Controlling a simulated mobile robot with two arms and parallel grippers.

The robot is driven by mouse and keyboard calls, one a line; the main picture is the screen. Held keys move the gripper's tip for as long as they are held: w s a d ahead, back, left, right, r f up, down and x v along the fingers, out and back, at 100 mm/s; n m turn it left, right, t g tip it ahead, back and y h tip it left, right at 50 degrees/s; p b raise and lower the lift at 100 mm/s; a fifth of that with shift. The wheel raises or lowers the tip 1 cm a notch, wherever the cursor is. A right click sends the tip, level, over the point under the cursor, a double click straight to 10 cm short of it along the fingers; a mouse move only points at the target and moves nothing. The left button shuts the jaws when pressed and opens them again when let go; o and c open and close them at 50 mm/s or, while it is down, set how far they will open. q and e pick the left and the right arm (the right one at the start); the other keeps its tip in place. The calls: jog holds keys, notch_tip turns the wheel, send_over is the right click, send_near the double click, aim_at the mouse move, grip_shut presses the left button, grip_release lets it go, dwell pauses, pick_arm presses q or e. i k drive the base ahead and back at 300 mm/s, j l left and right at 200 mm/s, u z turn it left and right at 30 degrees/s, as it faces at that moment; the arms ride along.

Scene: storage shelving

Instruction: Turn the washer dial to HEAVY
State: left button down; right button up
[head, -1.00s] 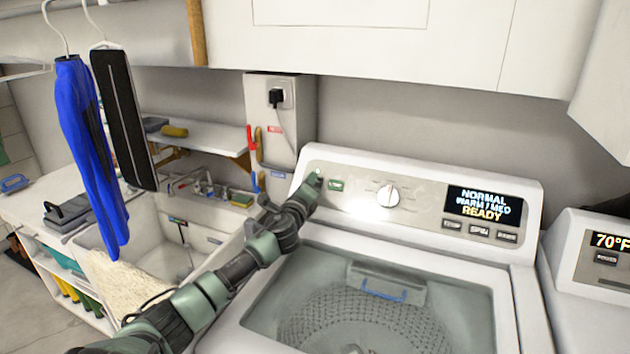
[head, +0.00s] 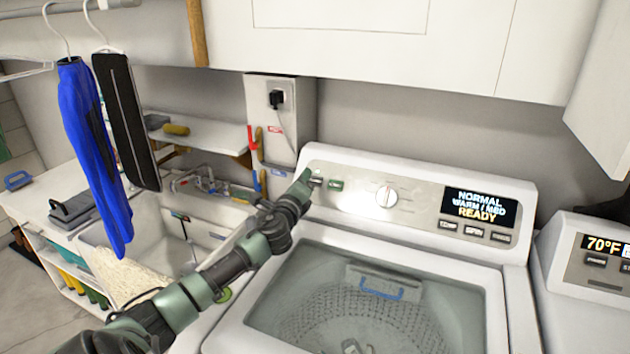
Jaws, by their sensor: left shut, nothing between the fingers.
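The washer (head: 330,232) stands in front of me with its glass lid down. Its round white dial (head: 386,197) sits on the light control panel, left of the display (head: 473,206), which reads NORMAL, WARM / MED, READY. My left gripper (head: 306,176) is at the upper left end of the panel, beside the small buttons there and well left of the dial. It is shut and empty. Its fingertips are small in view, and I cannot tell whether they touch the panel. My right gripper is not in view.
Another machine (head: 577,262) with a 70°F display stands at the right. White cabinets (head: 400,45) hang above. A sink (head: 150,255) is at the left, with a blue garment (head: 92,155) and a black one (head: 127,120) hanging before it. Space before the dial is clear.

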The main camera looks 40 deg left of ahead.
aim_at(386, 198)
jog(key=k+j, duration=0.7)
jog(key=k, duration=0.2)
